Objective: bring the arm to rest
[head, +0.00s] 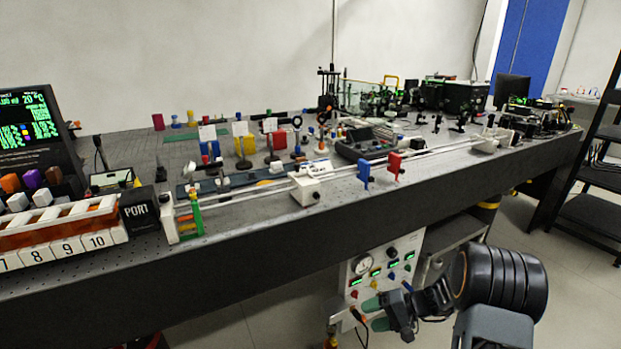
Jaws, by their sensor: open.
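My gripper (376,313) is in the lower right of the head view, in front of the bench and below the level of its top. Its two green-tipped fingers point left and stand apart, with nothing between them. The black wrist and forearm of my arm reach in from the right. The optical bench (290,245) is behind and above the gripper, and the gripper appears apart from it.
A control panel with a gauge (362,264) stands under the bench, behind my gripper. A long rail with a white carriage (311,184) and red and blue holders runs along the bench's front. A numbered rack (62,240) is at left, dark shelves (597,205) at right. Floor is open between bench and shelves.

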